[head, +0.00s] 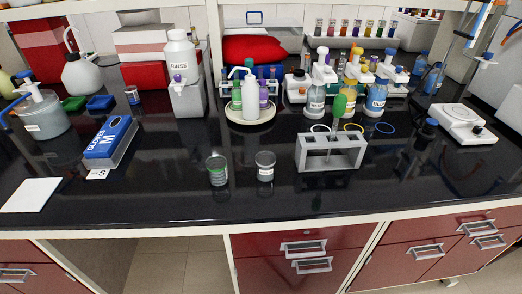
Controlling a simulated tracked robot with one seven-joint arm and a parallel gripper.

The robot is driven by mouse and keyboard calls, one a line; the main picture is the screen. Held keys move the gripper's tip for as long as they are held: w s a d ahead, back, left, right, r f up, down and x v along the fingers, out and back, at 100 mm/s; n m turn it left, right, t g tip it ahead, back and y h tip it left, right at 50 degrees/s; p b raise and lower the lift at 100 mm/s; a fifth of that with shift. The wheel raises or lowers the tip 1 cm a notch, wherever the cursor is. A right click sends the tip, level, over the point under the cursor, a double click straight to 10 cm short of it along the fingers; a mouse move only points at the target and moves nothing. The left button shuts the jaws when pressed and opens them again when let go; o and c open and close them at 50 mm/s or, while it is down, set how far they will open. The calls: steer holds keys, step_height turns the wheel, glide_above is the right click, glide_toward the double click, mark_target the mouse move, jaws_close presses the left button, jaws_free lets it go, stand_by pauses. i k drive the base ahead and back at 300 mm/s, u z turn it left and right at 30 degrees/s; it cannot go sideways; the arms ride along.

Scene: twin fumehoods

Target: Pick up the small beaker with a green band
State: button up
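A small clear beaker with a green band (217,171) stands upright on the black benchtop, near the middle of the head view and a little back from the front edge. A second small beaker (264,167) of similar size stands just to its right, apart from it, with no green band that I can make out. My gripper is not in view.
A grey rack (330,153) stands right of the beakers. Behind them is a round tray (249,119) with bottles. A blue glove box (110,143) and a white sheet (29,195) lie left. The black benchtop (150,195) in front is clear.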

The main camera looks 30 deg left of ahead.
mark_target(216, 164)
steer(key=u, duration=0.85)
steer(key=i, duration=0.1)
steer(key=z, duration=1.9)
steer(key=k, duration=2.8)
steer(key=u, duration=0.6)
steer(key=i, duration=1)
